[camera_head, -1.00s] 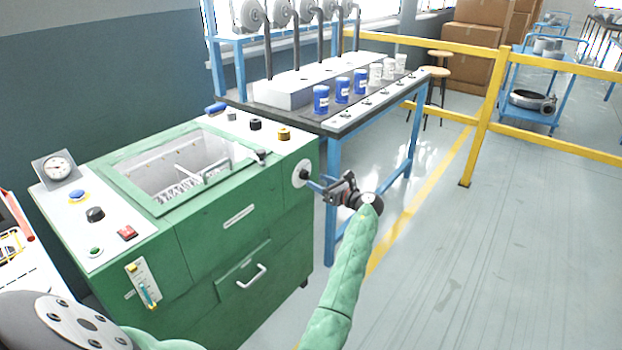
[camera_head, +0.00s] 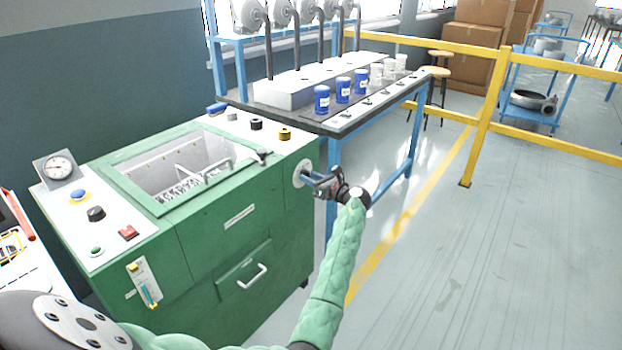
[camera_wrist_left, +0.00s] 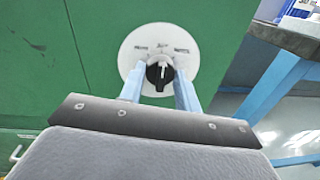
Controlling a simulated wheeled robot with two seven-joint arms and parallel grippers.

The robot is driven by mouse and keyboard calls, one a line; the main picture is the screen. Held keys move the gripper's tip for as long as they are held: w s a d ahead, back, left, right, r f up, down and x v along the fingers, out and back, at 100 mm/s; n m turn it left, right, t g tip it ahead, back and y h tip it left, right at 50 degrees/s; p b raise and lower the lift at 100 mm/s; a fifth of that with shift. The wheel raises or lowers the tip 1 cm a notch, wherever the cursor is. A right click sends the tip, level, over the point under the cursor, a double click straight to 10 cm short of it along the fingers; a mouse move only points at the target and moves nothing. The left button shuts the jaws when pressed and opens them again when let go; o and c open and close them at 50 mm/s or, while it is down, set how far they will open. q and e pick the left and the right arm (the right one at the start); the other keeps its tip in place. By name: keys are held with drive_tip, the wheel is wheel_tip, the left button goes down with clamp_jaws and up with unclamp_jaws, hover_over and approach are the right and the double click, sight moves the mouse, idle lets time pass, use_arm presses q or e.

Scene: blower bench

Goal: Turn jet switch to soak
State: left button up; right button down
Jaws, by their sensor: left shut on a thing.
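The jet switch (camera_wrist_left: 158,82) is a black rotary knob with a white pointer mark on a round white plate (camera_wrist_left: 131,53). Its pointer stands about straight up in the left wrist view, towards the middle of several printed labels, too small to read surely. In the head view the plate (camera_head: 301,171) sits on the right side of the green machine (camera_head: 215,235). My left gripper (camera_head: 312,177) reaches it from the right; in the left wrist view its blue fingers (camera_wrist_left: 159,70) are shut on the knob, one on each side. My right gripper is not in view.
The green machine has an open basin (camera_head: 180,168), other knobs on top and a drawer handle (camera_head: 252,277) in front. A blue-legged bench (camera_head: 335,125) with several cups stands close behind the switch side. A yellow rail (camera_head: 483,115) stands right; the floor between is clear.

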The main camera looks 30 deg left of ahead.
use_arm(q)
drive_tip(key=shift+f+n+g+y+b, duration=0.1)
drive_tip(key=shift+n+g+y+b, duration=0.2)
drive_tip(key=shift+n+b, duration=2.9)
drive_tip(key=n+p, duration=0.2)
drive_tip(key=n, duration=0.1)
drive_tip(key=shift+p, duration=0.35)
drive_tip(key=o, duration=1)
